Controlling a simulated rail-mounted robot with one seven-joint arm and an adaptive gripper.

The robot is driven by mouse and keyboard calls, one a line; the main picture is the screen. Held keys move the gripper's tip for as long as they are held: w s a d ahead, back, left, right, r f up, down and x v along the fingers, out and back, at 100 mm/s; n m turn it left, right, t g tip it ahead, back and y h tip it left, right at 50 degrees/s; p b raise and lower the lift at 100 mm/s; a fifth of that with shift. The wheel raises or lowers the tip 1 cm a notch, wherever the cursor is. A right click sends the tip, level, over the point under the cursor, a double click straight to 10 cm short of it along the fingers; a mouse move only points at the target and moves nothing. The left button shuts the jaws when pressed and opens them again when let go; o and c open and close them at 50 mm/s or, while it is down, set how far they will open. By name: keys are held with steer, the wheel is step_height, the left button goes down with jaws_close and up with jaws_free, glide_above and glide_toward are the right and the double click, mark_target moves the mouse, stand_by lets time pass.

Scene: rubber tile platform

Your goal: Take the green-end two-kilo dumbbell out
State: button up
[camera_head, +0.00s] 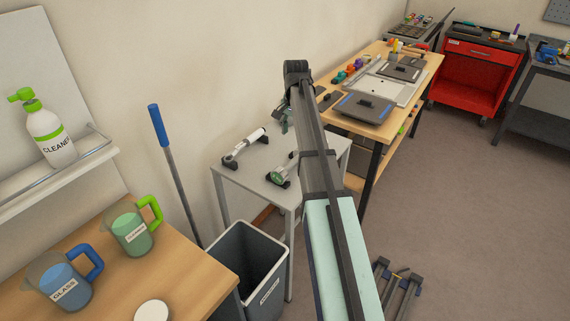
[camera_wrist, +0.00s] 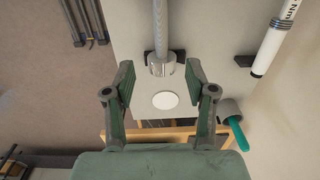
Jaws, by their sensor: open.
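In the head view my gripper (camera_head: 284,119) is over the table's far end.
A white tool marked Nm (camera_wrist: 277,36) lies beside the bar on the small grey table (camera_head: 255,182). A white disc (camera_wrist: 165,100) and a grey cup with a teal handle (camera_wrist: 232,120) are close by. A bin (camera_head: 252,244) stands in front; the wall is left.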

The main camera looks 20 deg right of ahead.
mark_target(291, 162)
step_height(291, 162, down, 11)
steer(key=shift+w+r+p, duration=0.1)
steer(key=shift+r+p, duration=0.05)
steer(key=shift+p, duration=0.8)
steer(key=shift+w+a+f+p, duration=0.15)
steer(key=shift+f+p, duration=0.7)
steer(key=shift+f, duration=1.85)
steer(key=shift+r, duration=0.1)
jaws_close()
